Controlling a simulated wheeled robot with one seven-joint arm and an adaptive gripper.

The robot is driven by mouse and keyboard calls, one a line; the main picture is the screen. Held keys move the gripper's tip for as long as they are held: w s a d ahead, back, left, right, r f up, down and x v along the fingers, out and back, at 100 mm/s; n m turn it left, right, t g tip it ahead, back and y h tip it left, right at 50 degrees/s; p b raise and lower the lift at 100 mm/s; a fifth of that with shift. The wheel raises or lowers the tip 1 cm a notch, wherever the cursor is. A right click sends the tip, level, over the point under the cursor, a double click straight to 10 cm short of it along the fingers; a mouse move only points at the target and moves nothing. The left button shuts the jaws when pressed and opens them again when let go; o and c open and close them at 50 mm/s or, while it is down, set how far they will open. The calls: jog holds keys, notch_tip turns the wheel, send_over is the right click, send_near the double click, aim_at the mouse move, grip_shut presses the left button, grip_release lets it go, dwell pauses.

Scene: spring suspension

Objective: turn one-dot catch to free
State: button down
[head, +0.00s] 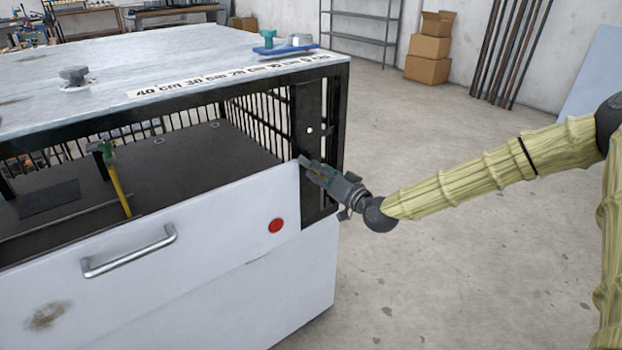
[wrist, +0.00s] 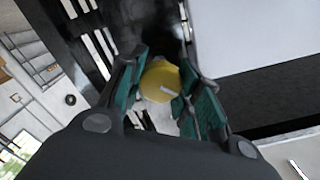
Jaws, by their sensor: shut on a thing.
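My gripper (head: 305,163) reaches in from the right to the black corner post (head: 307,105) of the white-fronted machine. In the wrist view my gripper (wrist: 164,72) has its green-padded fingers on either side of a round yellow knob (wrist: 158,84) and is shut on it. The knob has a short white line on its face and sits in front of the dark post. In the head view the gripper hides the knob. A single white dot (head: 309,130) shows on the post just above the gripper. The catch's free marking is not readable.
The white front panel (head: 200,240) carries a metal handle (head: 130,251) and a red button (head: 275,226). A yellow-handled tool (head: 121,190) stands inside the open bay. A blue tool (head: 287,50) lies on the marked top. The floor (head: 440,270) right of the machine is clear.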

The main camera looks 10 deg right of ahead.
jog(key=m+b, duration=0.2)
jog(key=m, duration=0.1)
jog(key=m+b, duration=0.1)
jog(key=m, duration=0.1)
jog(key=shift+d+f, duration=0.1)
jog(key=shift+f, duration=0.15)
jog(key=shift+m+b, duration=1.1)
jog(key=shift+m, duration=0.7)
jog(key=shift+r, duration=0.15)
jog(key=c, duration=1)
grip_release()
jog(key=v, duration=1.2)
